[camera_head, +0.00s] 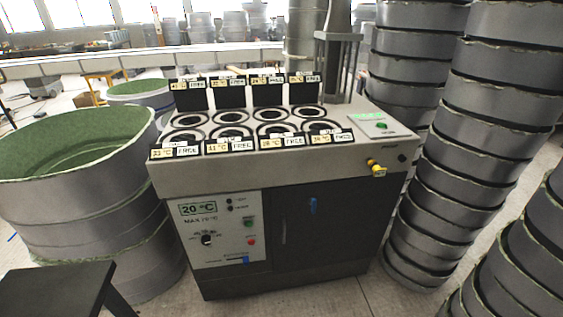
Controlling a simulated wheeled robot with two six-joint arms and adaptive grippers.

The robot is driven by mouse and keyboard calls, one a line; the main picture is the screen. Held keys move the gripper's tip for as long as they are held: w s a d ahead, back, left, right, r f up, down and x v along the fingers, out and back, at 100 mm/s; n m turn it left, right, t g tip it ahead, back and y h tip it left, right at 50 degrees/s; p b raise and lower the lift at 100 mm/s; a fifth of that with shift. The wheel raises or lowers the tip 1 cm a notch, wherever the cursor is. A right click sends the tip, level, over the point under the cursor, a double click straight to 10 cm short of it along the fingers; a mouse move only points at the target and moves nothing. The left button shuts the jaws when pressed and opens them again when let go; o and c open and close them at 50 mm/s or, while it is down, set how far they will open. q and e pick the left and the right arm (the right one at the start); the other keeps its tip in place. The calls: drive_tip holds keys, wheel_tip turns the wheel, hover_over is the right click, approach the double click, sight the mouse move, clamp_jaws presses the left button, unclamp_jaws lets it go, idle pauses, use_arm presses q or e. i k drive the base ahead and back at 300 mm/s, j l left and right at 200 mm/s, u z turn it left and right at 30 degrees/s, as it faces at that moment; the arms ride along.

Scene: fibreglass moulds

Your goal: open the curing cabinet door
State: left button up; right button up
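The curing cabinet (235,179) stands in the middle of the head view, a grey and dark unit with several round openings in its top. Its dark front door (340,236) is on the right of the lower front and looks shut flush. A thin vertical bar (283,226), perhaps a handle, runs near the door's left edge. The control panel (222,232) to the left shows "20 °C", a black knob and green and red buttons. Neither of my grippers shows in this view.
Tall stacks of grey ring moulds (490,110) stand close to the cabinet's right. A large green-lined mould (75,150) stands at its left. A dark flat-topped object (55,290) fills the lower left corner. A strip of bare floor (350,297) shows before the cabinet.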

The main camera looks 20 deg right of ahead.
sight(351, 220)
drive_tip(key=z, duration=1.15)
